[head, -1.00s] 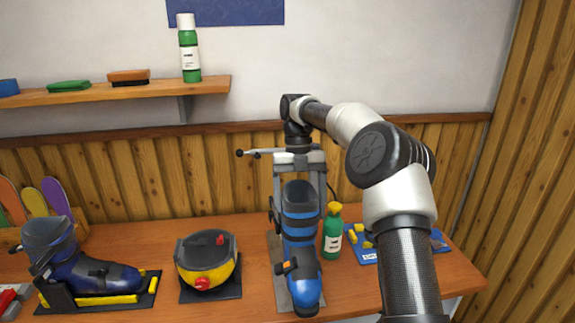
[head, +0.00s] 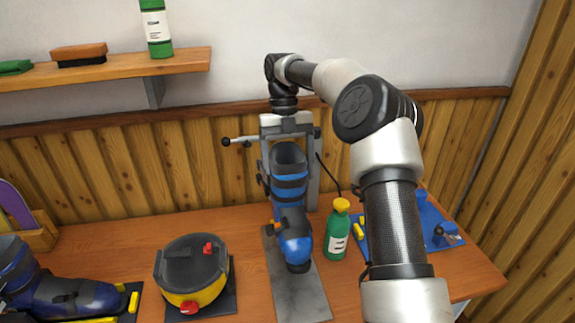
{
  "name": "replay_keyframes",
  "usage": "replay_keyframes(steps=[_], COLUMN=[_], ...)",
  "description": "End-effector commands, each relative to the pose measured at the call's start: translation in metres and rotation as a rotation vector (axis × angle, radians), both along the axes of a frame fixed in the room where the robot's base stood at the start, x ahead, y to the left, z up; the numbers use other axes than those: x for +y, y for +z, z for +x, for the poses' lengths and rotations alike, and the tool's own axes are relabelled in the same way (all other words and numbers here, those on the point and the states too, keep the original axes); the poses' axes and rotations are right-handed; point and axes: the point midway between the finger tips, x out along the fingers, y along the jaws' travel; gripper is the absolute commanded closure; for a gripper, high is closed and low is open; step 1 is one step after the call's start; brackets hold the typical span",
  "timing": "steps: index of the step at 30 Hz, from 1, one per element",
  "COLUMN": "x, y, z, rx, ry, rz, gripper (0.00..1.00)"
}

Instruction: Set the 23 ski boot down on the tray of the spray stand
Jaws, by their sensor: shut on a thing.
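The ski boot (head: 289,199), blue with dark straps and an orange buckle, is upright in the middle of the head view. Its toe points towards me; no size number is legible. My gripper (head: 289,147) is at the top of the boot, shut on its cuff; the fingertips are hard to tell from the grey frame around them. The spray stand's grey tray (head: 300,298) lies below and in front of the boot. The toe overlaps the tray in the picture. I cannot tell whether the sole touches it, as the boot hides the tray's rear part.
A green bottle with a yellow cap (head: 338,230) stands close to the tray's right. A yellow and black round device (head: 193,272) is on its left. A blue mat (head: 425,225) with small parts is at right.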

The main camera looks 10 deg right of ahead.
Motion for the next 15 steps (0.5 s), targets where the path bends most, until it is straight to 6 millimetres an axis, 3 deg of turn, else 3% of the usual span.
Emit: replay_keyframes(steps=[15], x=[0.0], y=[-0.041], z=[0.0], rx=[-0.001], ry=[0.0], rz=[0.001], gripper=[0.85])
